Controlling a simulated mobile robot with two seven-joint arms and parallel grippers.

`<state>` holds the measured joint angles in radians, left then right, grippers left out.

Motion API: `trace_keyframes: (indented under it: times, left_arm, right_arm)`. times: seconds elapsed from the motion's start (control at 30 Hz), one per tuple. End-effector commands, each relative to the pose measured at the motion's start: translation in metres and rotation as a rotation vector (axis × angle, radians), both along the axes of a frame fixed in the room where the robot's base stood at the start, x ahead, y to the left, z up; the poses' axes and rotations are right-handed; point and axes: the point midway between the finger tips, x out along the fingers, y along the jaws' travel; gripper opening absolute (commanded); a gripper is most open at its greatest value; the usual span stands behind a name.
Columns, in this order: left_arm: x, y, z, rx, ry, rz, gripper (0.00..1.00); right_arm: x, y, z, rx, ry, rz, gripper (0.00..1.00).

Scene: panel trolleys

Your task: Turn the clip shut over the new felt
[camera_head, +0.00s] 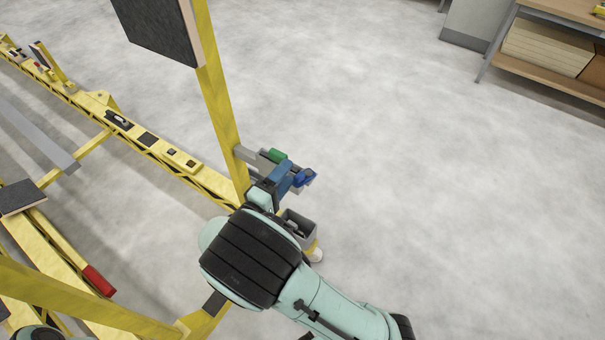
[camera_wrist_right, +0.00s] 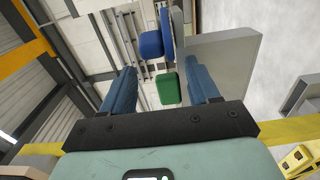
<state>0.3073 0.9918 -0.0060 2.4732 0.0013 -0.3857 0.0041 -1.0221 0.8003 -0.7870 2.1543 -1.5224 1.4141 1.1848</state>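A grey bracket (camera_head: 247,155) stands out from the yellow upright post. It carries a green block (camera_head: 277,155) and a bright blue part (camera_head: 303,178), which look like the felt and the clip, though I cannot tell for certain. In the right wrist view the green block (camera_wrist_right: 168,89) shows between the finger lines, with the bright blue part (camera_wrist_right: 151,45) above it and the grey bracket (camera_wrist_right: 222,60) behind the right finger. My right gripper (camera_head: 283,173) is at the bracket. Its fingers (camera_wrist_right: 164,72) are wide apart, with nothing visibly clamped. My left gripper is out of view.
A grey bin (camera_head: 298,222) hangs close below my right gripper. The yellow post (camera_head: 218,105) carries a dark panel (camera_head: 158,28) at the top. Trolley rails (camera_head: 185,165) run to the left. Floor to the right is clear up to a wooden shelf unit (camera_head: 550,50).

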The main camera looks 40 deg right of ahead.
Motion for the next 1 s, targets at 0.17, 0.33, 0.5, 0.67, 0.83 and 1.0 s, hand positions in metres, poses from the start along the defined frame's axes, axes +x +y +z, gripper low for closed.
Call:
trace_keyframes:
  times: [0.17,0.33,0.5,0.67,0.83,1.0]
  left_arm:
    - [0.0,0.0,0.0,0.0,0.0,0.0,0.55]
    - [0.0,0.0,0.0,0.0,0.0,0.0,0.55]
    - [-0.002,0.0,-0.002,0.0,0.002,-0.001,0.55]
    - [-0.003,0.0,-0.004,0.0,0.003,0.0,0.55]
    - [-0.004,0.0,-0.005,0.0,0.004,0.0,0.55]
    - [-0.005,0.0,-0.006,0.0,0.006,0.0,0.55]
  right_arm:
    - [-0.001,0.0,-0.001,0.0,0.003,-0.002,0.6]
    - [-0.002,0.001,-0.001,0.0,0.004,-0.002,0.6]
    - [-0.006,0.01,-0.002,0.0,0.004,-0.002,0.6]
    - [-0.01,0.02,-0.002,0.001,0.005,-0.001,0.6]
    - [-0.015,0.031,-0.002,0.001,0.005,-0.001,0.6]
    - [-0.017,0.037,-0.002,0.0,0.005,-0.003,0.6]
